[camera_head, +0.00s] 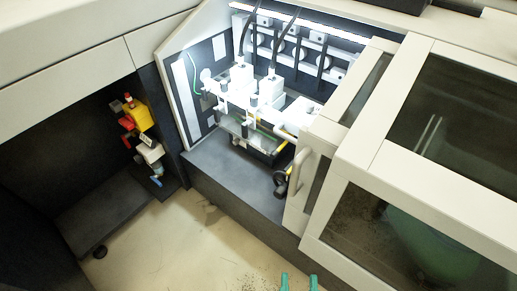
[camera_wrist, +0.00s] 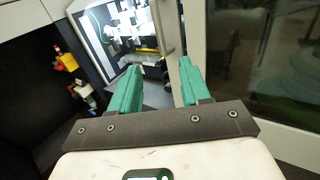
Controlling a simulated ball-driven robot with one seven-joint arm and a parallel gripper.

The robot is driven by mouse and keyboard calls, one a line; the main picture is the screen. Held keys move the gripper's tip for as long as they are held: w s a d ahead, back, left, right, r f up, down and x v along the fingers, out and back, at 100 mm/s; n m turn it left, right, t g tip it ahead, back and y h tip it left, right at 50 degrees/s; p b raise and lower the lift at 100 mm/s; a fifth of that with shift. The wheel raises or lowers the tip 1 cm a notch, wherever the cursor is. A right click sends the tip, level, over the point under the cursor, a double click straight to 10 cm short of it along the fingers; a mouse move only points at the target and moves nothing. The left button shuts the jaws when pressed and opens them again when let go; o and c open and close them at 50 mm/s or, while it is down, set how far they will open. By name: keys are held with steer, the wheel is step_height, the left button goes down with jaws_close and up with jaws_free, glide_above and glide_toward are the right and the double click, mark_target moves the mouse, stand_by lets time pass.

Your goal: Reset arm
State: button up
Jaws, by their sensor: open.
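My gripper (camera_wrist: 158,88) is open, with two green fingers set apart on a dark bracket in the wrist view. Nothing is between the fingers. In the head view only the green fingertips of my gripper (camera_head: 298,281) show at the bottom edge, over the pale floor. The fingers point toward the lit machine bay, apart from it.
The stitching machine (camera_head: 250,115) stands in a lit bay. Its door with a handle (camera_head: 299,172) and the windowed cover (camera_head: 400,170) are at the right. A yellow and red device (camera_head: 138,115) stands in the dark recess at left. The floor (camera_head: 170,240) in front is clear.

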steer(key=w+d+f+m+g+h, duration=0.15)
steer(key=d+m+g+h, duration=0.3)
steer(key=d+m, duration=0.55)
steer(key=d+f+m+g+h, duration=0.25)
steer(key=d+m+g, duration=0.25)
steer(key=d+m, duration=0.5)
steer(key=s+f+m+g+y, duration=0.7)
steer(key=s+m+y, duration=0.1)
steer(key=m, duration=0.7)
steer(key=shift+a, duration=0.15)
steer(key=shift+f+g, duration=0.1)
steer(key=shift+g, duration=0.15)
